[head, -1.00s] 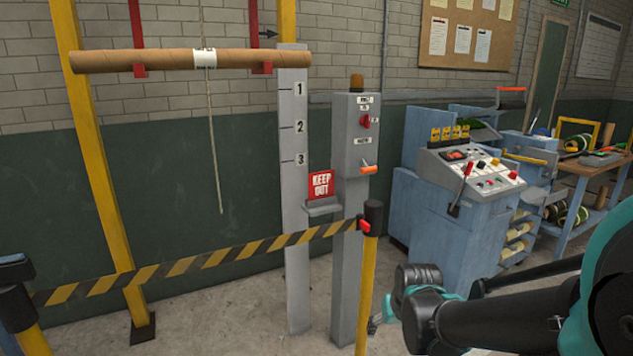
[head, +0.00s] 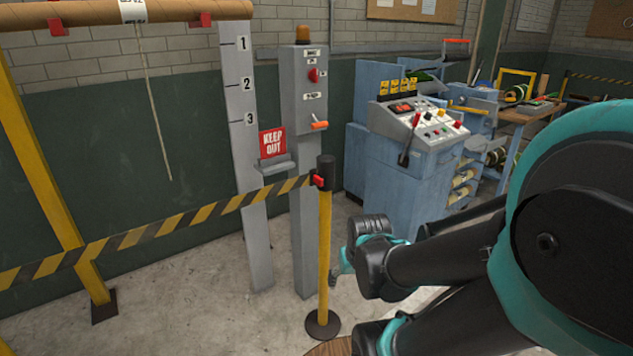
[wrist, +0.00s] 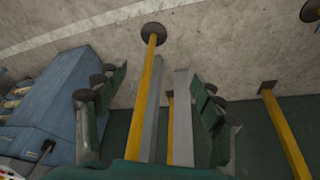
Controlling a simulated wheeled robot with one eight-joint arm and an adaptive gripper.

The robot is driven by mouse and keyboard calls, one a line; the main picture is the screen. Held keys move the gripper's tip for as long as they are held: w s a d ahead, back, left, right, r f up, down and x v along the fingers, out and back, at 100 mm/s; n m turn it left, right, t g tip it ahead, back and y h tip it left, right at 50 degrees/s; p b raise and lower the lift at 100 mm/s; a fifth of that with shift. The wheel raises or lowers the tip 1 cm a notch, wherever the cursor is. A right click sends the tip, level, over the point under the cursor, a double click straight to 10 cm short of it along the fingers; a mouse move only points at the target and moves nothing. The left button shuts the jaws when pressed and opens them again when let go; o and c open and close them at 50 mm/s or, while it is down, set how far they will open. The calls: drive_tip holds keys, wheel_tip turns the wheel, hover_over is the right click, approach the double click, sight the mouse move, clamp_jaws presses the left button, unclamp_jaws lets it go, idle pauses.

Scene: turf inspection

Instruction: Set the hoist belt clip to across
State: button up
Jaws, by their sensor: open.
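The red belt clip (head: 318,180) sits at the black top of a yellow post (head: 324,255). The yellow-and-black striped belt (head: 165,230) meets the post there and spans left across the hoist area. My gripper shows in the wrist view (wrist: 155,85), open and empty, with the yellow post and grey columns seen between its dark green fingers. In the head view my gripper is mostly hidden behind my arm; the arm's end is low and right of the post. The clip cannot be made out in the wrist view.
A grey control column (head: 308,120) with an orange lever and a red KEEP OUT sign (head: 272,142) stand behind the belt. A blue console (head: 395,165) is at the right. Bare concrete floor lies around the post's round base.

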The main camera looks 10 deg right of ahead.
drive_tip(key=shift+w+a+r, duration=0.1)
drive_tip(key=shift+w+a, duration=0.05)
drive_tip(key=shift+w, duration=0.1)
drive_tip(key=c, duration=0.5)
drive_tip(key=w+a+r+y, duration=0.1)
drive_tip(key=w, duration=0.2)
drive_tip(key=w+a+r+m+y, duration=0.1)
drive_tip(key=w, duration=0.2)
drive_tip(key=w+a+r+m+g+y, duration=0.1)
drive_tip(key=w+y, duration=0.1)
drive_tip(key=w, duration=0.2)
drive_tip(key=shift+a+r, duration=0.15)
drive_tip(key=shift+a, duration=0.1)
clamp_jaws()
drive_tip(key=w+r+m+y, duration=0.1)
drive_tip(key=w+r+y, duration=0.15)
drive_tip(key=w, duration=0.35)
drive_tip(key=w+r+m+y, duration=0.1)
drive_tip(key=w+y, duration=0.2)
drive_tip(key=w, duration=0.3)
drive_tip(key=w+d+r+t+y, duration=0.2)
drive_tip(key=w+d+y, duration=0.5)
drive_tip(key=w+d, duration=0.5)
drive_tip(key=shift+w+d+t, duration=0.3)
drive_tip(key=shift+w+d, duration=0.1)
drive_tip(key=shift+d, duration=1.6)
drive_tip(key=shift+r+y, duration=0.1)
drive_tip(key=shift+y, duration=0.15)
